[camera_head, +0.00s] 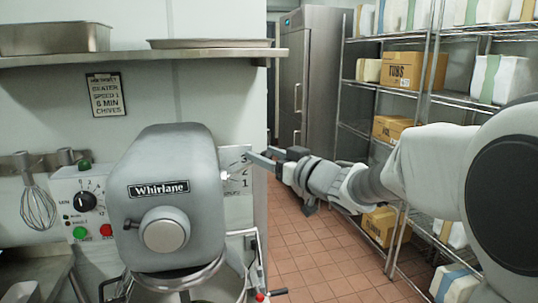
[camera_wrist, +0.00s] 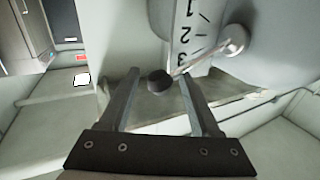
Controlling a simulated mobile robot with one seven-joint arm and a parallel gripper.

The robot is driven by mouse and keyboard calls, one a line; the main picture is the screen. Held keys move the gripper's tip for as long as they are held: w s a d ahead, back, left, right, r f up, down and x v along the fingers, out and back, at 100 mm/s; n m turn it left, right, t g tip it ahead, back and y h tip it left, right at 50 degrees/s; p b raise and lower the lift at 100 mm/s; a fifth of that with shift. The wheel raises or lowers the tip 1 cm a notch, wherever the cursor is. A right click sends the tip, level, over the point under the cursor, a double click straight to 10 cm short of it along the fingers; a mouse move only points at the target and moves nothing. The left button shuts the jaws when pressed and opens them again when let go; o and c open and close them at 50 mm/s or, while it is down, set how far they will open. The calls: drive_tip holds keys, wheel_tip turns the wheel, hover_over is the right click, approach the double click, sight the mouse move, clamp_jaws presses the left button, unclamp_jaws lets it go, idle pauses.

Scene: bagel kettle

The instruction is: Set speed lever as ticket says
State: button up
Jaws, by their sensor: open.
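The ticket (camera_head: 105,95) on the wall reads "BEATER SPEED 1 6 MIN CHIVES" under a first line too small to read. The speed lever (camera_wrist: 205,57) is a metal rod with a black knob (camera_wrist: 160,80). It lies by the 3 on the white scale plate (camera_wrist: 186,38), marked 1, 2, 3 and upside down in the wrist view. The plate (camera_head: 237,170) is on the side of the grey Whirlane mixer (camera_head: 165,190), with 1 lowest. My gripper (camera_wrist: 158,73) is open, its fingers on either side of the knob; contact cannot be told.
A timer panel (camera_head: 85,203) with a dial and green and red buttons is left of the mixer. A whisk (camera_head: 37,205) hangs farther left. A wire rack (camera_head: 420,95) with boxes stands at right. The tiled floor (camera_head: 310,255) between is clear.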

drive_tip(key=shift+c, duration=0.3)
drive_tip(key=c, duration=0.9)
clamp_jaws()
drive_tip(key=shift+f, duration=0.3)
